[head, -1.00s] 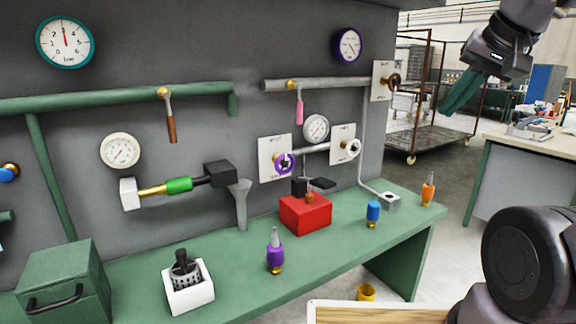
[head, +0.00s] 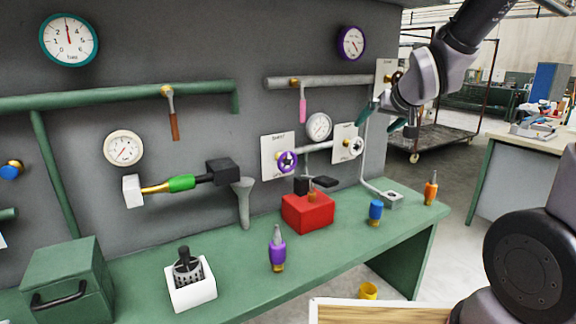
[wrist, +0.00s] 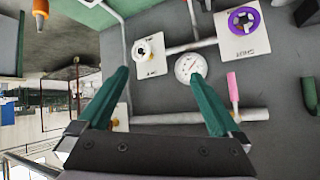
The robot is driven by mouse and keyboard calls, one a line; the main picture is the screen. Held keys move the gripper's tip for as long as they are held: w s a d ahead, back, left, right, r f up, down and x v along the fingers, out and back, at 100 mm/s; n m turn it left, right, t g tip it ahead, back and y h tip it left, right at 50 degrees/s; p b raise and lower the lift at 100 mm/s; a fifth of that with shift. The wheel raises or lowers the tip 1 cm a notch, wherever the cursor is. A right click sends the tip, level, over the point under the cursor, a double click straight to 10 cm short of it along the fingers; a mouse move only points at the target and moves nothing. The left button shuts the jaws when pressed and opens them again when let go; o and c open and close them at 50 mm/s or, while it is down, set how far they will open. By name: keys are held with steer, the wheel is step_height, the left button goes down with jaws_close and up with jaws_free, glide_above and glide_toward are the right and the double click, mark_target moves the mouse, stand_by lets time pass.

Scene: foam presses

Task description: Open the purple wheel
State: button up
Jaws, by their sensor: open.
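The purple wheel (head: 287,161) is mounted on a white plate on the grey wall, at the left end of a short grey pipe. It also shows at the upper right of the wrist view (wrist: 244,20), beyond my right-hand fingertip and apart from it. My gripper (head: 386,119) is open and empty, with green fingers, to the right of the purple wheel and near the white wheel. In the wrist view my gripper (wrist: 162,88) points at the wall, with the small gauge (wrist: 190,68) between and beyond its fingers.
A white wheel (head: 356,147) on its own plate sits right of the purple one. A pink-handled lever (head: 302,108) hangs above. The green bench (head: 335,240) below holds a red box (head: 307,212), a blue bottle (head: 376,211) and a purple bottle (head: 277,250).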

steer(key=w+a+f+n+y, duration=0.2)
steer(key=a+f, duration=0.3)
steer(key=a, duration=0.2)
steer(key=n+y, duration=0.3)
steer(key=y, duration=0.1)
glide_toward(288, 164)
steer(key=x, duration=1)
steer(key=shift+w+f, duration=0.1)
steer(key=c, duration=1.1)
